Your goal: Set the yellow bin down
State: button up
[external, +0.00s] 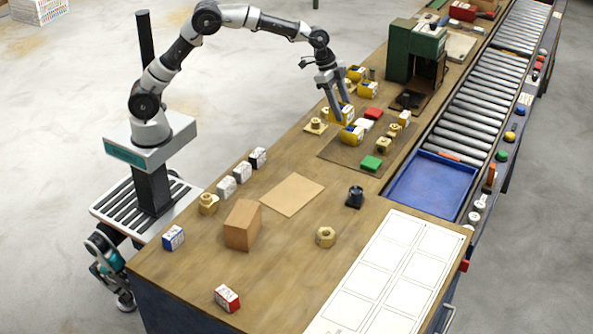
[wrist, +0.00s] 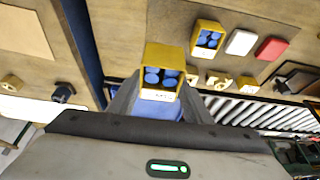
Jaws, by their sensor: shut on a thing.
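My gripper (external: 338,112) is shut on a yellow bin (external: 346,112) with blue round pieces inside. In the wrist view the held yellow bin (wrist: 162,60) sits between the two fingers (wrist: 160,88), its open side with the blue pieces facing the camera. The bin is over the brown mat area of the bench (external: 335,158); I cannot tell whether its base touches the surface. A second yellow bin (external: 352,135) stands close in front of it, also seen in the wrist view (wrist: 208,38). Two more yellow bins (external: 367,89) stand behind.
A red block (external: 374,113), a white block (external: 364,126) and brass fittings (external: 383,146) lie close by on the right. A brass piece on a pale base (external: 315,126) is just left. A green machine (external: 412,52) stands behind. The bench front has open patches.

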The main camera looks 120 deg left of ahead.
notch_tip(320, 180, up, 9)
jog(key=w+d+m+h+p, duration=0.15)
jog(key=w+d, duration=0.35)
jog(key=d, duration=1.4)
jog(key=w+d+m+p, duration=0.1)
jog(key=w+d+m, duration=0.25)
jog(key=d, duration=1.55)
jog(key=s+d+m+h+p, duration=0.1)
jog(key=s+d, duration=0.3)
jog(key=d, duration=0.8)
jog(key=s+d+m+g+p, duration=0.15)
jog(key=s+d, duration=0.35)
jog(key=d, duration=0.7)
jog(key=s+d+m+h, duration=0.15)
jog(key=s+d, duration=0.25)
jog(key=d, duration=0.8)
jog(key=shift+y, duration=0.4)
jog(key=shift+f+b, duration=0.75)
jog(key=shift+f, duration=6.9)
jog(key=shift+f, duration=0.1)
